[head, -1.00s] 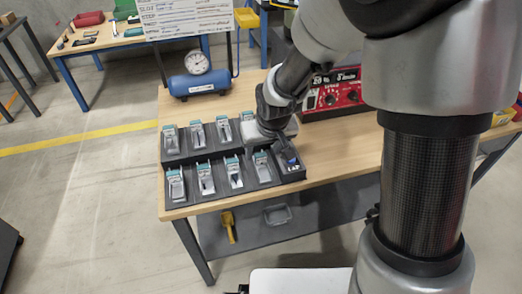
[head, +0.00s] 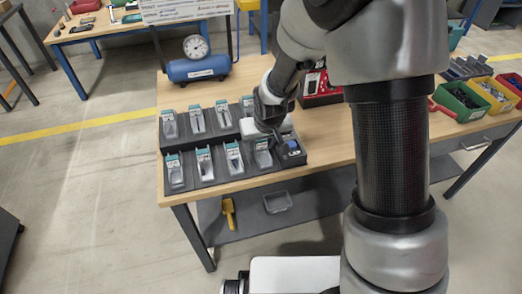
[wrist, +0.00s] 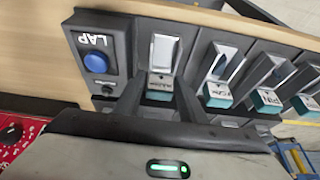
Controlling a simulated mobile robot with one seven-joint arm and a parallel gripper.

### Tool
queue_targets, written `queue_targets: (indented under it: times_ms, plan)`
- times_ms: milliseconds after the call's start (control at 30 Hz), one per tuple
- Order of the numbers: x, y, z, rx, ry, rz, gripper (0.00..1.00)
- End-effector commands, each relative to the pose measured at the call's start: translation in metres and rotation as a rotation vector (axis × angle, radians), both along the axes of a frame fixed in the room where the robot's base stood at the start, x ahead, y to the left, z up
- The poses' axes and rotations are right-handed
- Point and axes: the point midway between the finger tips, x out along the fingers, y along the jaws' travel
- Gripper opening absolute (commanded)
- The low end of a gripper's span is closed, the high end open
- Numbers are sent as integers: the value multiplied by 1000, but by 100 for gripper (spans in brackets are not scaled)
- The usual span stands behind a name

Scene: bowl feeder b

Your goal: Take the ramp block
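A dark rack (head: 206,183) on the wooden bench holds two stepped rows of light grey feeder pockets with teal labels. I cannot tell which pocket holds the ramp block; the labels are mostly too small to read. My gripper (head: 264,128) is at the right end of the rack. In the wrist view my gripper (wrist: 159,92) is open, its two dark fingers on either side of the teal front of the end pocket (wrist: 163,55). I see nothing held between the fingers. Its front part is close to the gripper body.
A box with a blue button (wrist: 96,62) marked LAP stands next to the end pocket. Neighbouring pockets (wrist: 222,68) line up to the right in the wrist view. A blue air tank (head: 198,69) with a gauge and a red unit (head: 318,90) stand behind the rack.

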Motion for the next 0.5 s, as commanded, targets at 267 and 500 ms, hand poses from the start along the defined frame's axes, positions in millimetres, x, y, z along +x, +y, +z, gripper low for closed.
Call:
queue_targets:
  times_ms: [267, 500]
  plan:
    - [0, 0, 1, 0, -1, 0, 2]
    - [1, 0, 10, 1, -4, 0, 2]
